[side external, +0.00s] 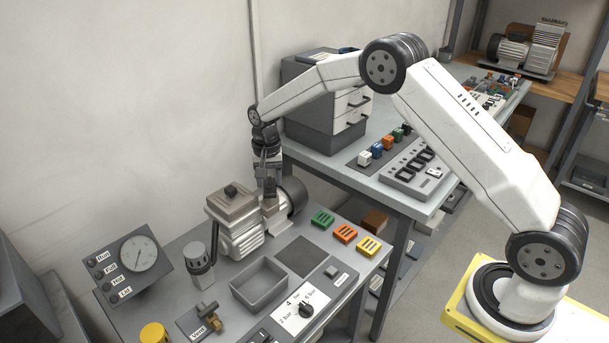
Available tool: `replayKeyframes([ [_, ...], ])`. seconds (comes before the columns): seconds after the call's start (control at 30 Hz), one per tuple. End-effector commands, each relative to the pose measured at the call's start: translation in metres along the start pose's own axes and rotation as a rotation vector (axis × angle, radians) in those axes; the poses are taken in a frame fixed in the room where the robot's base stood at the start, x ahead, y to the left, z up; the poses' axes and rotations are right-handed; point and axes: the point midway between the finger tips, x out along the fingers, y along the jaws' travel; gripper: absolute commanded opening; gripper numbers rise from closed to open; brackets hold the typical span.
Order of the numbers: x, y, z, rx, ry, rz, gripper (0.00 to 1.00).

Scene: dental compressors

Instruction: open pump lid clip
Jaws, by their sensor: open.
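The pump (240,238) stands on the grey bench, with a ribbed light body and a dark round motor end (294,194) at its right. Its flat grey lid (231,205) carries a dark knob (231,190) and appears closed. The lid clip is too small to make out or is hidden behind my gripper. My gripper (268,192) points down at the right of the lid, over the middle of the pump. It is open; I cannot tell whether it touches the pump.
A gauge panel (130,265) and a grey upright cylinder (195,254) stand left of the pump. In front are an empty grey tray (260,287) and a brass valve (211,318). Green (323,219), orange (345,233) and yellow (368,247) blocks sit at right. The wall is close behind.

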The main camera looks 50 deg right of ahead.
Motion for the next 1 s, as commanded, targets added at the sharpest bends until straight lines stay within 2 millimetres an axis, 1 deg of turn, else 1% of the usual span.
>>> replayKeyframes([
  [0.17,-0.012,-0.001,-0.001,0.0,0.003,-0.002,0.56],
  [0.27,-0.022,0.0,0.0,0.0,0.002,-0.002,0.56],
  [0.5,-0.054,0.0,-0.001,0.0,0.003,-0.003,0.56],
  [0.63,-0.068,0.0,0.0,0.0,0.002,-0.002,0.56],
  [0.8,-0.076,0.0,0.0,0.001,0.001,-0.001,0.56],
  [1.0,-0.078,0.0,0.0,0.001,0.001,-0.001,0.56],
])
